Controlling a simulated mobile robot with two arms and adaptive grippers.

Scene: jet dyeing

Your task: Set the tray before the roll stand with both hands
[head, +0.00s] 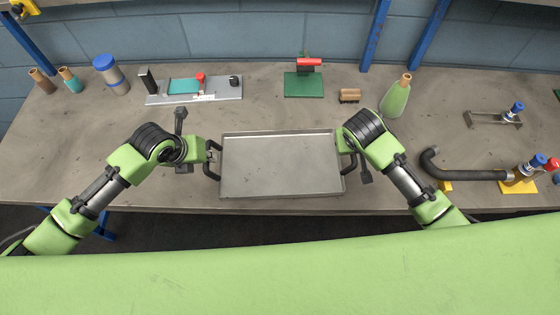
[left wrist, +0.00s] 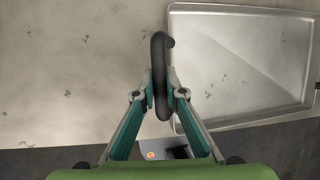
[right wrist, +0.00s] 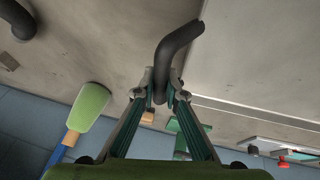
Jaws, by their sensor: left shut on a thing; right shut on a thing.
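The tray (head: 282,165) is a shallow, empty grey metal pan with a dark handle at each short end. It lies level near the table's front edge; I cannot tell whether it rests on the table or hangs just above. My left gripper (left wrist: 160,88) is shut on the left handle (left wrist: 160,55). My right gripper (right wrist: 160,88) is shut on the right handle (right wrist: 178,42). A green-based stand with a red top (head: 304,84), which looks like the roll stand, is at the back, beyond the tray.
A metal plate with a teal piece (head: 190,90) lies back left. A dark bent pipe (head: 460,173) lies right of my right arm. The table between tray and green stand is clear.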

